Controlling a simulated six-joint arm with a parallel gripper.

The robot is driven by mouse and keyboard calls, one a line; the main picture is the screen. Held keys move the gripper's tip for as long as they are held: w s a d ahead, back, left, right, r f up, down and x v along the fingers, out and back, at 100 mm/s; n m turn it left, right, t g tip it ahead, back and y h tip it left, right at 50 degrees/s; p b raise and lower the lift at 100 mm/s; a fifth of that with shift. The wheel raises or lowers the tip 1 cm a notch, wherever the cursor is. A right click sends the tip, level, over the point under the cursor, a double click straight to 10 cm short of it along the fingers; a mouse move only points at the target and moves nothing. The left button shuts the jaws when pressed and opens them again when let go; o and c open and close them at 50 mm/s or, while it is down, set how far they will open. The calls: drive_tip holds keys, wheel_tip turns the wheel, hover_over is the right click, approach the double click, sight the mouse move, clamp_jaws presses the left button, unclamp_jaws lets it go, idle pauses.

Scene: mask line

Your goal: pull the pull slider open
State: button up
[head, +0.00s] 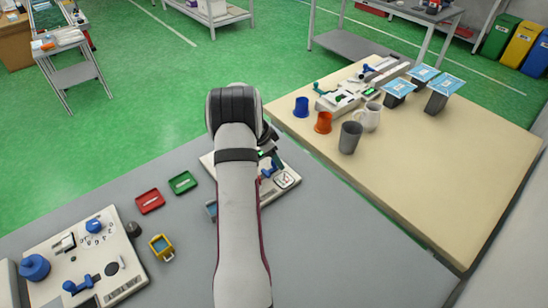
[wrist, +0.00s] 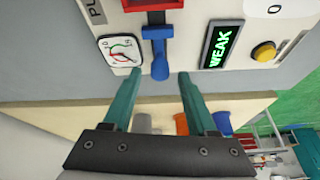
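The pull slider is a blue handle (wrist: 158,52) on a white panel (wrist: 190,22), with a rounded knob at its end. My gripper (wrist: 159,75) has two teal fingers, spread apart with a clear gap. In the wrist view the knob shows between the two fingertips, with space on both sides, and no contact is visible. How deep the fingertips reach around it is hard to tell. In the head view my arm covers much of the panel (head: 290,196); a bit of blue handle (head: 268,171) shows beside it.
In the wrist view a dial gauge (wrist: 121,53) sits left of the handle, a display reading WEAK (wrist: 221,45) and a yellow button (wrist: 263,51) to the right. Small red (head: 150,201) and green (head: 182,182) trays lie left of the panel. Cups stand on a tan table (head: 430,180).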

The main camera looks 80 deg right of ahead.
drive_tip(key=v, duration=1.5)
drive_tip(key=shift+r, duration=0.35)
drive_tip(key=shift+w+a, duration=0.15)
